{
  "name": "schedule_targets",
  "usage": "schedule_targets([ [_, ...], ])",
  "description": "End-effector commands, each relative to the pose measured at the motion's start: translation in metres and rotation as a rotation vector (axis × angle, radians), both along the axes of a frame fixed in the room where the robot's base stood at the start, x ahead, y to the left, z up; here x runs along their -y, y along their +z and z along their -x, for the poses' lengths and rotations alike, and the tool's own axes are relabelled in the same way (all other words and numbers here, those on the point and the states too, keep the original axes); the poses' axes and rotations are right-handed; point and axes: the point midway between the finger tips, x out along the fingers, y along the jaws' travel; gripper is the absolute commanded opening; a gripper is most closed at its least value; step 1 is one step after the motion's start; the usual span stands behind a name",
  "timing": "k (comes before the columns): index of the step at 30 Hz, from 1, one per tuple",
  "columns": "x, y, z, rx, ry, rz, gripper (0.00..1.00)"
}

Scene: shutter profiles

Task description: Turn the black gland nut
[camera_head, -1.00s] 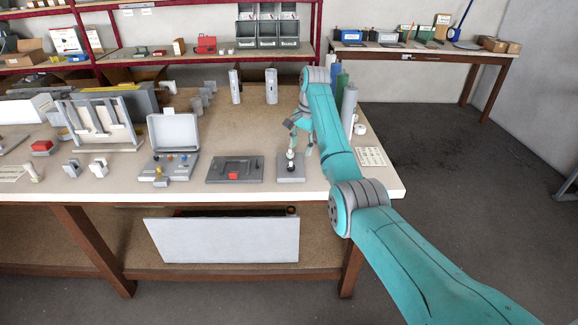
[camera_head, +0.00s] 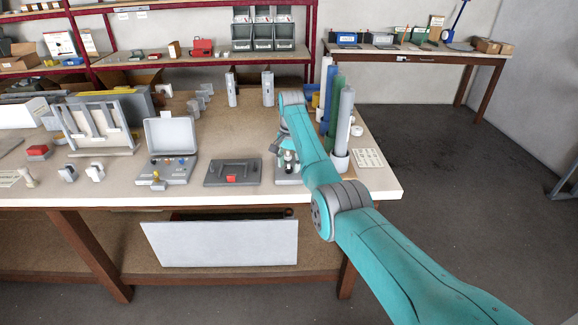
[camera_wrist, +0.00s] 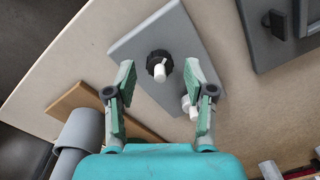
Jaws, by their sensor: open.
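The black gland nut (camera_wrist: 158,64) shows in the wrist view as a dark knurled ring around a white stem, on a grey plate (camera_wrist: 140,45). My gripper (camera_wrist: 160,72) is open, with its two green-padded fingers to the left and right of the nut in that view. The fingers look apart from the nut. A small white fitting (camera_wrist: 187,104) sits on the same plate, beside the right finger. In the head view my gripper (camera_head: 286,163) is over the grey plate (camera_head: 288,181) near the table's front edge, and the nut is mostly hidden there.
A dark grey plate with a handle and red block (camera_head: 232,172) lies left of the nut's plate. Upright tubes (camera_head: 345,115) stand close on the right. An open case (camera_head: 171,140) is further left. Bare table (camera_head: 230,120) lies behind the plates.

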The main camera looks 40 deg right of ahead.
Motion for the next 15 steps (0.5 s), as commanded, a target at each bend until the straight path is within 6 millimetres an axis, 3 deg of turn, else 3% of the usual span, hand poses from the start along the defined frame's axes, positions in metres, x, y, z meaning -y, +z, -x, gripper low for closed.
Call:
schedule_targets([
  [12, -0.0002, -0.0097, -0.0002, 0.0, 0.0, 0.0, 0.54],
  [13, -0.0002, -0.0097, -0.0002, 0.0, 0.0, 0.0, 0.51],
  [15, -0.0002, -0.0095, -0.0002, 0.001, 0.0, 0.0, 0.34],
])
